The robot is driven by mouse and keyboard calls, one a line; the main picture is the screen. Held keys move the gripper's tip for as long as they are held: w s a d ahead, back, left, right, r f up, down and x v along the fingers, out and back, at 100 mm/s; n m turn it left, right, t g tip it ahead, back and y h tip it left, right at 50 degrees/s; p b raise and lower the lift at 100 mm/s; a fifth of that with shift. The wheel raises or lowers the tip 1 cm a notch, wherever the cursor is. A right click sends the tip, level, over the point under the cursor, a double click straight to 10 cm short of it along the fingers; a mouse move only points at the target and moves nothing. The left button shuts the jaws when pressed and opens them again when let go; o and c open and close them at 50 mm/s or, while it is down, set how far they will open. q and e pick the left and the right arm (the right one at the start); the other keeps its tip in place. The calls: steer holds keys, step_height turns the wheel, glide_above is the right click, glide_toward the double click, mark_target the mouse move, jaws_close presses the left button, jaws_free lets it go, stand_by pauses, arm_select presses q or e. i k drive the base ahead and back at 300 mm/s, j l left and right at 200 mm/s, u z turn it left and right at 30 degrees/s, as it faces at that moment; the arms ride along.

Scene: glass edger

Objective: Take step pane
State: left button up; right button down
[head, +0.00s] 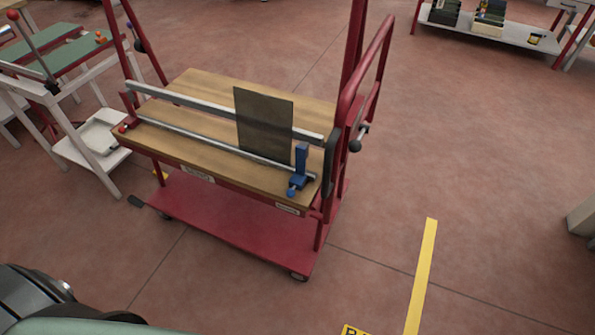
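A dark grey, slightly see-through pane (264,122) stands upright on the wooden top (185,150) of a red wheeled cart. It is right of the middle of the top, between a thick pale rail (190,103) behind or against it and a thinner rod (200,143) at its lower edge. I cannot tell exactly how it is held. A blue clamp-like stop (300,168) sits on the rod to the right of the pane. Neither of my grippers is in view.
The cart's red frame has a tall post and handle (366,75) at its right and a low red shelf (240,228). A white-framed bench (75,60) stands left. A low shelf (490,33) is at back right. Floor with yellow tape (421,275) is clear at front right.

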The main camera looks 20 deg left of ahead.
mark_target(264, 121)
steer(key=i+j, duration=0.1)
steer(key=j, duration=0.4)
steer(key=i+j+z, duration=0.1)
steer(key=j, duration=0.4)
steer(key=i+j, duration=0.1)
steer(key=j, duration=0.4)
